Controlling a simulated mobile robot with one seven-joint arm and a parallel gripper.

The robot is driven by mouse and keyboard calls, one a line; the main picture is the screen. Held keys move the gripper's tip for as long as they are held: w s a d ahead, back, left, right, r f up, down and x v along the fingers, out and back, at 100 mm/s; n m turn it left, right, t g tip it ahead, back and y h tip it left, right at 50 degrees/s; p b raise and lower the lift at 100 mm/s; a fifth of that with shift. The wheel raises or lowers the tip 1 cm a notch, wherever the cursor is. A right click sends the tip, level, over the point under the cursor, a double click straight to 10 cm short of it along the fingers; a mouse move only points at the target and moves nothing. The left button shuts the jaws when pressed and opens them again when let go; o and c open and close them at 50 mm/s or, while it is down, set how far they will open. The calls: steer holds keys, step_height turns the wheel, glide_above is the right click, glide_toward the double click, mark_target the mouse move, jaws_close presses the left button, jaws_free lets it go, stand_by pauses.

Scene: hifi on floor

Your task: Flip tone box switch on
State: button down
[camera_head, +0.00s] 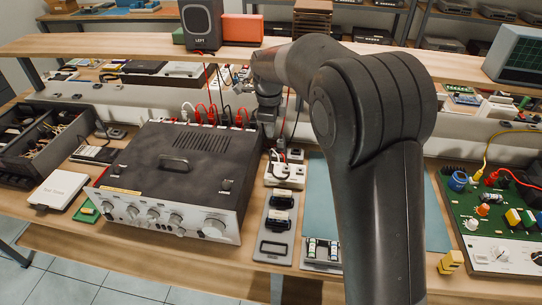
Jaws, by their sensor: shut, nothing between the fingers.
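No box in view can be read as labelled the tone box, and I see no switch I can name with certainty. A large black box with a silver knobbed front, an amplifier (175,175), stands on the bench at left centre. My gripper (268,130) points down just beyond its back right corner, near the cables. It is small in the picture and looks shut and empty. A small white socket block (285,175) with plugs in it lies right of the amplifier. My arm crosses the right centre and hides part of the bench behind it.
A shelf (130,45) runs above the bench, carrying a speaker (201,24) and an orange box (242,28). Red, black and white cables rise behind the amplifier. A green circuit board (490,215) lies at right. A blue-green mat (320,190) lies partly behind my arm.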

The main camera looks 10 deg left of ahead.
mark_target(271, 165)
steer(key=f, duration=0.4)
steer(key=w+f, duration=0.1)
steer(key=f, duration=0.9)
steer(key=shift+w, duration=0.35)
steer(key=shift+f, duration=0.15)
steer(key=shift+s, duration=0.1)
steer(key=shift+s+r, duration=0.2)
steer(key=shift+s, duration=0.45)
steer(key=shift+r, duration=0.1)
step_height(271, 165, up, 14)
steer(key=s, duration=0.1)
steer(key=shift+s, duration=0.3)
steer(key=shift+w, duration=0.1)
